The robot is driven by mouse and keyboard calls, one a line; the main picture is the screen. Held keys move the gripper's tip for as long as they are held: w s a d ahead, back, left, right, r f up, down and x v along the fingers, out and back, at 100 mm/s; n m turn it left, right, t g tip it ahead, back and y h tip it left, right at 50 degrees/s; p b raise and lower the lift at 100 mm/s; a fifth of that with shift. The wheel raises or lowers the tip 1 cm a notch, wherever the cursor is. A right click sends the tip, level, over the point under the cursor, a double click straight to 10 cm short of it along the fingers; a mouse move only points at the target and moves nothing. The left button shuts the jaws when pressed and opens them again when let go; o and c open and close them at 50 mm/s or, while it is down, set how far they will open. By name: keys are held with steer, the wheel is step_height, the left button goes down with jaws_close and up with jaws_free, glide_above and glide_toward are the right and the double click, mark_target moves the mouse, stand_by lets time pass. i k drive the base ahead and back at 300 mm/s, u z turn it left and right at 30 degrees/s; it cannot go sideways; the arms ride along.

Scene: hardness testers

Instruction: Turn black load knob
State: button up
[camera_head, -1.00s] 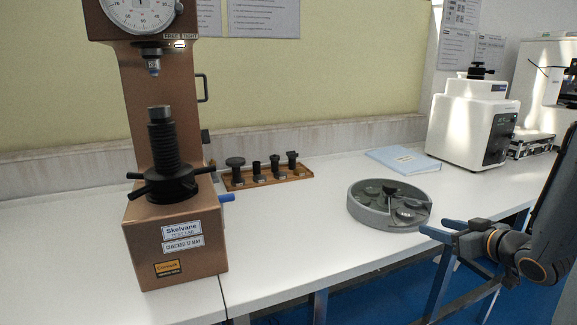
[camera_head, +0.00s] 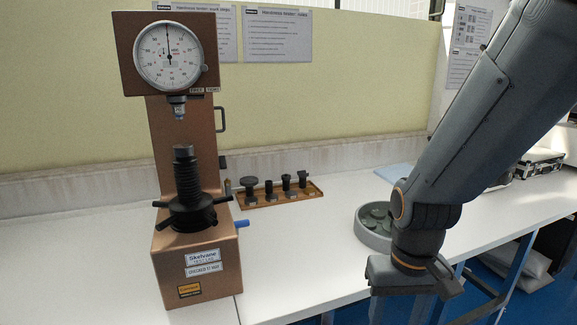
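The copper-brown hardness tester (camera_head: 178,268) stands upright on the white bench at the left, with a round dial at its top. A small black knob (camera_head: 223,163) shows at the right side of its column; I take this as the load knob. A black spoked handwheel (camera_head: 192,213) sits lower, around the threaded spindle. A blue-ended lever (camera_head: 241,224) sticks out to the right of the base. My gripper (camera_head: 412,277) is at the right, over the bench's front edge, well apart from the tester. Its fingers cannot be made out, so its opening is unclear.
A wooden tray (camera_head: 310,191) with several dark anvils stands right of the tester. A grey round tray (camera_head: 366,234) is partly hidden behind my arm. A black case (camera_head: 538,166) is at the far right. Bench between tester and my gripper is clear.

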mark_target(222, 160)
steer(key=z, duration=0.1)
steer(key=k, duration=1.05)
steer(key=u, duration=1.05)
steer(key=i, duration=1.3)
steer(key=z, duration=2.75)
